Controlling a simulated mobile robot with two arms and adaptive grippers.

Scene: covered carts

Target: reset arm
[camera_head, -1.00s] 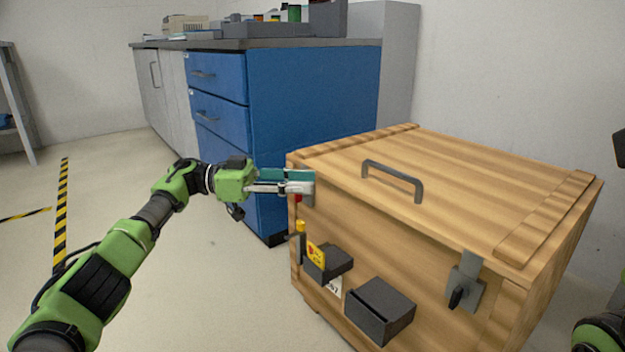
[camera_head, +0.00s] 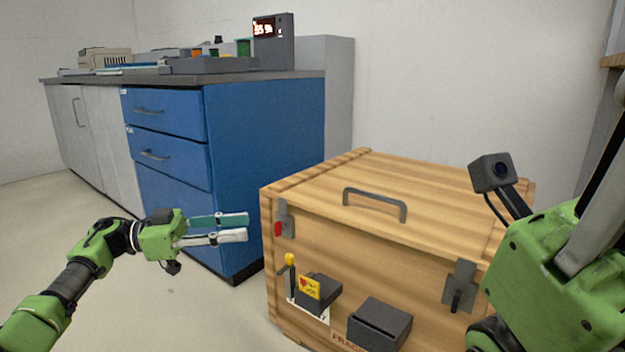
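My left gripper (camera_head: 246,228) is at the left, in front of the blue drawer cabinet and just left of the wooden crate. Its two fingers, one teal and one light grey, point right with a gap between them, and nothing shows in the gap. My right arm (camera_head: 560,260) fills the right side, in front of the crate's right end. Its gripper is not in view. The wooden crate (camera_head: 440,195) has its lid down, with a grey handle (camera_head: 375,204) on top. Latches show at its front left (camera_head: 283,222) and front right (camera_head: 458,286).
Dark boxes (camera_head: 378,323), a yellow tag (camera_head: 309,287) and a yellow-topped lever (camera_head: 290,260) stick out from the crate's front. The blue cabinet (camera_head: 260,150) stands behind, its counter (camera_head: 130,76) holding trays and a display device (camera_head: 272,40). Floor at the left is clear.

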